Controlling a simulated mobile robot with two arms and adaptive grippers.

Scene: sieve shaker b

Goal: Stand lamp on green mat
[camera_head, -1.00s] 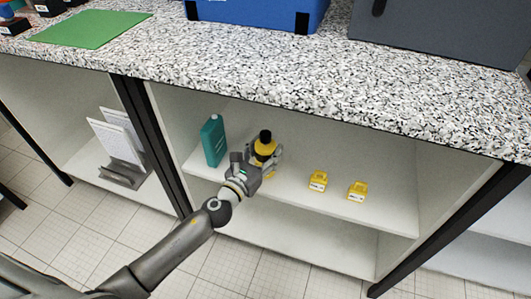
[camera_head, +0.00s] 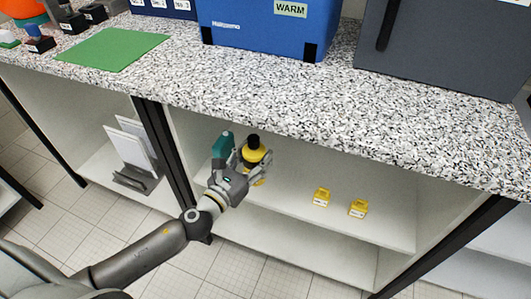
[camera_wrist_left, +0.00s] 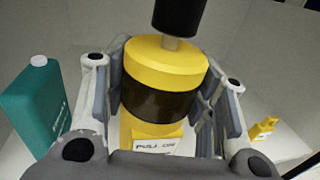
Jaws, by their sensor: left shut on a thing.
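The lamp (camera_head: 254,155) is yellow with a dark band and a black top. My left gripper (camera_head: 247,165) is shut on it, inside the open shelf under the counter. The left wrist view shows the lamp (camera_wrist_left: 165,80) upright between the two fingers (camera_wrist_left: 172,100), with a label low on its front. Its base is hidden there, so I cannot tell how far it is above the shelf. The green mat (camera_head: 113,48) lies flat and bare on the speckled counter at the upper left. My right gripper is not in view.
A teal bottle (camera_head: 222,146) stands just left of the lamp. Two small yellow items (camera_head: 321,197) (camera_head: 358,208) sit on the shelf (camera_head: 290,206) to the right. The counter edge (camera_head: 300,135) overhangs the shelf. A blue box (camera_head: 265,30) and a grey box (camera_head: 445,50) stand on the counter.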

